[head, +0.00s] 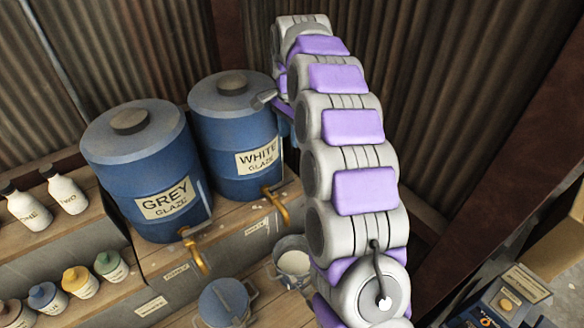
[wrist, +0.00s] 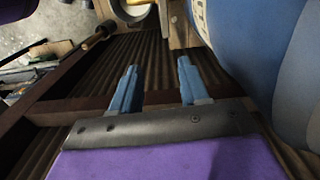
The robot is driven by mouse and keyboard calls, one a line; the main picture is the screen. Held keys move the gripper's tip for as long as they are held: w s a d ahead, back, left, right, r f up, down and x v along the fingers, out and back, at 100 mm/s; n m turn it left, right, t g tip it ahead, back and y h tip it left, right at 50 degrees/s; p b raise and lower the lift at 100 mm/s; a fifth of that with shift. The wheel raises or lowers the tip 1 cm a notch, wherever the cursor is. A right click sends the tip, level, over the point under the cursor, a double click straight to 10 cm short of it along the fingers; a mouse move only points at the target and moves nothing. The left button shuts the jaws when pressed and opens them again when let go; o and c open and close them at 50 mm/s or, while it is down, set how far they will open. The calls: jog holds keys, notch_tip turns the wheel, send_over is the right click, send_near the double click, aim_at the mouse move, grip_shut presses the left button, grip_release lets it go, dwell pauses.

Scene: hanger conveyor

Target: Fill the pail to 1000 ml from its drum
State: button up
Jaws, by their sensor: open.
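Two blue drums stand on a wooden shelf in the head view: the GREY GLAZE drum (head: 145,175) and the WHITE GLAZE drum (head: 237,130). Each has a brass tap low in front, the grey tap (head: 196,255) and the white tap (head: 277,207). A metal pail (head: 293,270) with white inside stands below the white tap. A second round blue-grey vessel (head: 226,303) with handles stands below the grey tap. My gripper (wrist: 158,82) is open and empty in the wrist view, beside a blue drum (wrist: 255,50). In the head view it is mostly hidden behind my arm near the white drum.
White bottles (head: 66,192) and small coloured-lid jars (head: 80,281) stand on shelves at left. Corrugated walls (head: 430,80) and a dark post (head: 510,150) bound the space. A device with a lit panel (head: 506,303) sits at lower right.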

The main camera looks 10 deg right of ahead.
jog(key=w+a, duration=0.1)
send_near(290, 179)
jog(key=shift+m, duration=0.4)
jog(key=f, duration=0.7)
jog(key=shift+a+f, duration=0.15)
jog(key=shift+a, duration=0.1)
jog(key=shift+d+f, duration=0.4)
jog(key=shift+a, duration=0.1)
jog(key=shift+a, duration=0.35)
jog(key=c, duration=0.4)
jog(key=shift+d+r, duration=0.1)
jog(key=shift+d, duration=0.05)
grip_shut()
